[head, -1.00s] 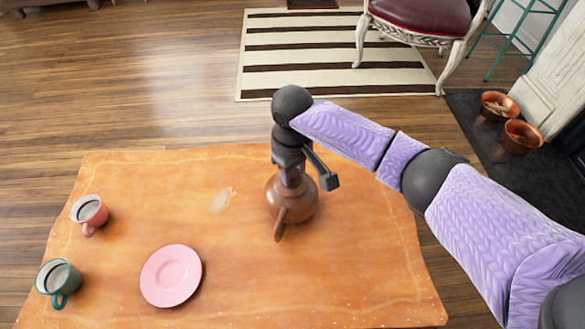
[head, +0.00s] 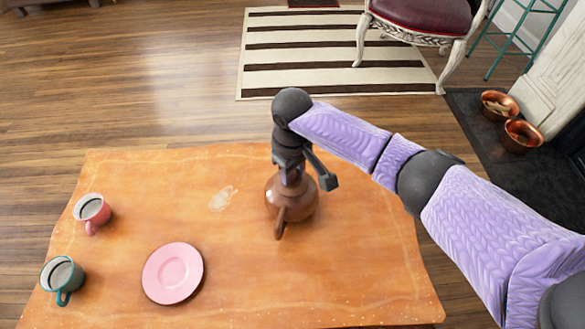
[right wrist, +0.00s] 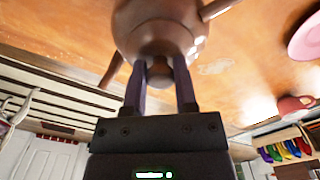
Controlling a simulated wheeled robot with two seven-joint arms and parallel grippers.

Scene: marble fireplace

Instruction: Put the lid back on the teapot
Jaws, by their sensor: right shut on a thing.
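The brown teapot (head: 292,203) stands on the orange table, its handle or spout pointing toward the front edge. My right gripper (head: 291,174) comes down over its top from above. In the right wrist view, my right gripper (right wrist: 161,66) is shut on the brown knob of the lid (right wrist: 164,75), one finger on each side. The teapot's round body (right wrist: 160,25) is right beyond the lid. The lid is over the teapot's mouth, but the gripper hides the rim, so I cannot tell whether it is fully seated. My left gripper is not in view.
A pink plate (head: 173,273) lies left of the teapot on the table (head: 350,275). A pink cup (head: 91,209) and a teal cup (head: 62,275) stand at the left edge. A pale mark (head: 222,198) shows beside the teapot. The table's right side is clear.

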